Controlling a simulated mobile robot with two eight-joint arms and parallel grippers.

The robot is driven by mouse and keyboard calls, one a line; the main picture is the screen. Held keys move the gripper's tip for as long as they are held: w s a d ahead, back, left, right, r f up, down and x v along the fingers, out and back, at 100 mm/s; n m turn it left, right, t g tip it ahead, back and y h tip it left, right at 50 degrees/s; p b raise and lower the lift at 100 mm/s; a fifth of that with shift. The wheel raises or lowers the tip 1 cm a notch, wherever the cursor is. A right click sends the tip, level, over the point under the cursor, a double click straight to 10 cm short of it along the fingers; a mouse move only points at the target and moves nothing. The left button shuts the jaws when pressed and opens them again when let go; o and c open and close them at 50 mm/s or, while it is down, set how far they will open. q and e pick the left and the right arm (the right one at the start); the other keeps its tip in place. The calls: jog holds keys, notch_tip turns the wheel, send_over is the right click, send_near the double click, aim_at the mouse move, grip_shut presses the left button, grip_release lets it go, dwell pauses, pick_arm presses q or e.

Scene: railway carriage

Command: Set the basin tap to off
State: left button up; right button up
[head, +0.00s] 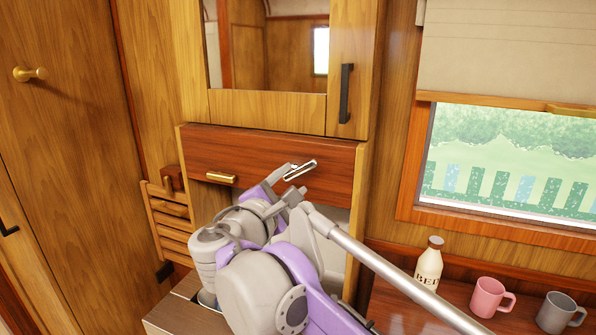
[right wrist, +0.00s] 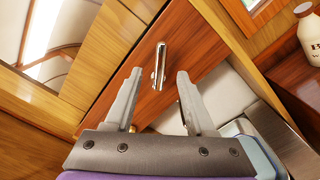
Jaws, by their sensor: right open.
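The basin tap shows as a chrome lever (head: 300,171) in front of the red-brown wooden panel, above a pale recess. In the right wrist view the chrome tap (right wrist: 158,63) stands just beyond the fingertips, between the two fingers in the picture. My right gripper (head: 290,180) reaches up to the tap from below. It is open and empty, and its two fingers also show in the right wrist view (right wrist: 159,75). I cannot tell whether a finger touches the tap. My arm hides most of the basin. My left gripper is out of view.
The red-brown panel (head: 260,157) has a brass handle (head: 221,177). A mirror (head: 268,45) and a cupboard with a black handle (head: 346,93) are above. A bottle (head: 429,262), a pink mug (head: 488,297) and a grey mug (head: 556,312) stand on the right shelf.

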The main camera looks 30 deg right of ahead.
aim_at(305, 169)
jog(key=x, duration=0.9)
jog(key=shift+f, duration=0.1)
grip_shut()
dwell(1.1)
